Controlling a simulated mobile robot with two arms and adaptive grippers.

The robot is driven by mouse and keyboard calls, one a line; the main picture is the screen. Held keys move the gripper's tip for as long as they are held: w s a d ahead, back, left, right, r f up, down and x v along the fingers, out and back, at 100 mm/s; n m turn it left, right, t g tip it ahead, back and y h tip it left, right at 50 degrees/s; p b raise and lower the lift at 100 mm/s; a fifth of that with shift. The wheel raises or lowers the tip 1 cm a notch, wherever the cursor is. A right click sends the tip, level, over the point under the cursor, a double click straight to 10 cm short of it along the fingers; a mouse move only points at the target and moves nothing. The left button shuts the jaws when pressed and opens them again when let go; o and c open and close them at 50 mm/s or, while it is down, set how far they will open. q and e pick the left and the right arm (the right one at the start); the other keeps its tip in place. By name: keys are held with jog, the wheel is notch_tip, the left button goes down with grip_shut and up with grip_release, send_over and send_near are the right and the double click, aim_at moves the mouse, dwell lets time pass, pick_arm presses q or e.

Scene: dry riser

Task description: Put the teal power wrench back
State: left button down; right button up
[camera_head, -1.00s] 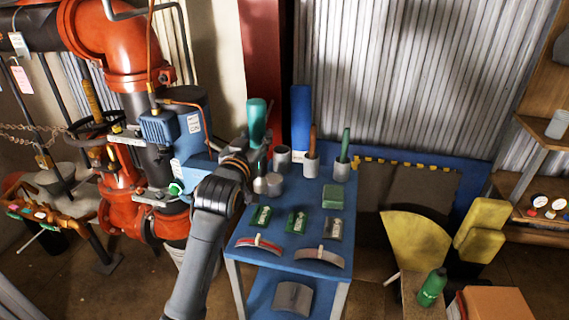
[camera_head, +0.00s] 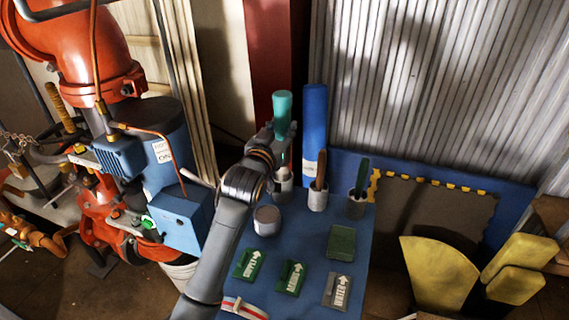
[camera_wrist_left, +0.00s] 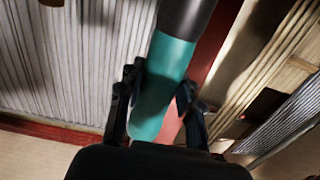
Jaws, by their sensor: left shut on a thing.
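The teal power wrench (camera_head: 282,108) stands roughly upright in my left gripper (camera_head: 277,140), above the back of the blue table. In the left wrist view the teal wrench (camera_wrist_left: 167,85) with its dark grey section lies between the two black fingers (camera_wrist_left: 158,100), which are shut on it. Its lower end is partly hidden by my gripper in the head view. A grey cup (camera_head: 284,184) stands just below the gripper in the head view; I cannot tell whether the wrench's lower end is in it. My right gripper is not in view.
Two grey cups (camera_head: 318,201) (camera_head: 356,206) hold brown-handled and green-handled tools to the right. A blue cylinder (camera_head: 314,125) stands behind. A grey round can (camera_head: 267,220), a green block (camera_head: 341,242) and labelled plates (camera_head: 290,277) occupy the blue table (camera_head: 310,235). Red piping (camera_head: 85,55) is at left.

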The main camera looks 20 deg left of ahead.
pick_arm(q)
jog(key=shift+f, duration=3.4)
jog(key=c, duration=0.9)
grip_release()
jog(key=shift+f, duration=0.15)
jog(key=shift+r, duration=0.2)
jog(key=s, duration=1.2)
jog(key=shift+a+b, duration=0.2)
jog(key=shift+b, duration=0.15)
jog(key=shift+r, duration=0.1)
